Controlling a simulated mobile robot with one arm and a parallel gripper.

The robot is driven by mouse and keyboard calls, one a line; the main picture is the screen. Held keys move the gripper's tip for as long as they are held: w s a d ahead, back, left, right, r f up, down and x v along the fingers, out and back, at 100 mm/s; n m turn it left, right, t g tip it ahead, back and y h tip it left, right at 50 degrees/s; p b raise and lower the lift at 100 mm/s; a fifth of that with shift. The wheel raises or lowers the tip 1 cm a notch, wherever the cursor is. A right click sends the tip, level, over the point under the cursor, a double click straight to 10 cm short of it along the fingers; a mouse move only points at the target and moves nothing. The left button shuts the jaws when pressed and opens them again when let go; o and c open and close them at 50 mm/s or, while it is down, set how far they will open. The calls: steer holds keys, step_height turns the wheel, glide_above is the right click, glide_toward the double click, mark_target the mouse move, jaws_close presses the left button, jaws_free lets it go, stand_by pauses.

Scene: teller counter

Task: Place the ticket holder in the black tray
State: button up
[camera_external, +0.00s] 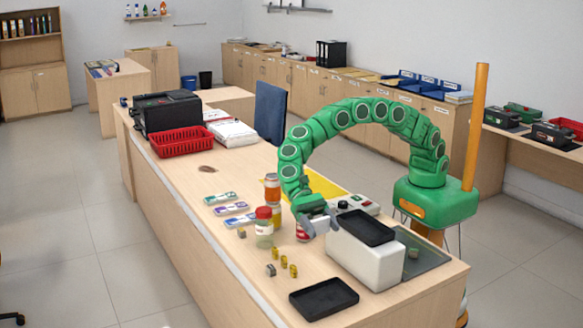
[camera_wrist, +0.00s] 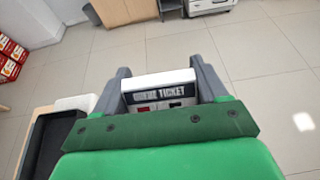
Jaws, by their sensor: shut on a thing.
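My gripper (camera_external: 318,226) is low over the counter, just left of the white machine. In the wrist view, my gripper (camera_wrist: 160,88) is shut on the ticket holder (camera_wrist: 159,80), a white block with a dark "TICKET" label, held between the two grey fingers. In the external view I cannot make out the holder clearly. A black tray (camera_external: 323,298) lies empty at the counter's near edge, below my gripper in the picture. Another black tray-like top (camera_external: 365,227) sits on the white machine (camera_external: 365,262). A black tray-like surface (camera_wrist: 50,140) shows at the wrist view's lower left.
A red-lidded jar (camera_external: 264,230), orange canisters (camera_external: 272,190) and a red-and-white item (camera_external: 302,232) stand left of my gripper. Small yellow pieces (camera_external: 284,262) lie between the jar and the near tray. A red basket (camera_external: 181,141) is at the far end.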

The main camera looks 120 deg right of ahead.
steer(key=shift+s+a, duration=0.2)
steer(key=shift+a, duration=0.3)
steer(key=shift+s+a, duration=0.15)
steer(key=shift+a, duration=0.3)
glide_above(323, 300)
step_height(323, 300, down, 13)
steer(key=shift+f, duration=5.15)
steer(key=shift+f, duration=0.15)
steer(key=o, duration=1.1)
steer(key=shift+c, duration=0.2)
steer(key=shift+r, duration=0.2)
